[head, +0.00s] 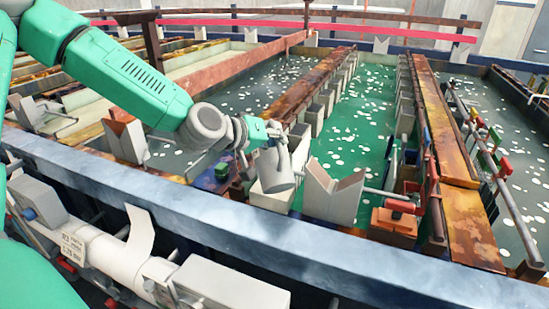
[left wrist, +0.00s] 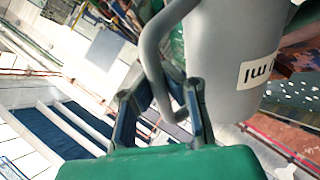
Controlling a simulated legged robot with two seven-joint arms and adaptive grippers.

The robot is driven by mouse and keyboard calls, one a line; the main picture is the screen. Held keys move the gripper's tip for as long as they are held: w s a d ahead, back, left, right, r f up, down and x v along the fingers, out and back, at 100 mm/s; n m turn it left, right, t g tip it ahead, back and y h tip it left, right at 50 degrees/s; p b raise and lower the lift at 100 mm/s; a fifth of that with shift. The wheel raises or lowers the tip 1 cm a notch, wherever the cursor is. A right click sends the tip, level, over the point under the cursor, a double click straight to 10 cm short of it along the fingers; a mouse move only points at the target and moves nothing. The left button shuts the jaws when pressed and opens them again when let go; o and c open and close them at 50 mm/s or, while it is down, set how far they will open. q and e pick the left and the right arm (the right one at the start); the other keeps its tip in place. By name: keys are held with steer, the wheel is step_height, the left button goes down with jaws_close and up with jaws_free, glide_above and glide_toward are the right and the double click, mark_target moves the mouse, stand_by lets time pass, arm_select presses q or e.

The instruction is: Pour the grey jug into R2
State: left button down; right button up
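My left gripper (head: 274,132) has its fingers around the handle of the grey jug (head: 274,170) and appears shut on it. The jug hangs below the fingers, nearly upright, above the near rim of the tanks. In the left wrist view the jug (left wrist: 232,50) shows a white label with "ml", and its looped handle passes between the dark fingers (left wrist: 165,105). The jug's contents are not visible. A tank with green liquid (head: 355,130) lies beyond and to the right of the jug. I see no readable R2 label. My right gripper is out of view.
A pale V-shaped block (head: 333,193) stands right of the jug. A rusty beam (head: 445,125) borders the green tank's right side. A blue-grey rail (head: 200,210) runs along the front, with white pipework (head: 115,260) below it.

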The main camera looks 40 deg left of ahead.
mark_target(281, 154)
arm_select(q)
steer(key=shift+s+d+f+m+t+b, duration=0.2)
steer(key=shift+d+f+m+t+b, duration=0.15)
steer(key=shift+b, duration=0.6)
steer(key=shift+s+d+m+t+y+b, duration=0.2)
steer(key=shift+m+t+y+b, duration=0.4)
steer(key=shift+b, duration=0.55)
steer(key=shift+f+m+t+b, duration=0.25)
steer(key=shift+f+m+b, duration=0.15)
steer(key=shift+b, duration=0.5)
steer(key=shift+f+m+t+y+b, duration=0.4)
steer(key=shift+f+m+t+b, duration=0.35)
steer(key=shift+b, duration=1.45)
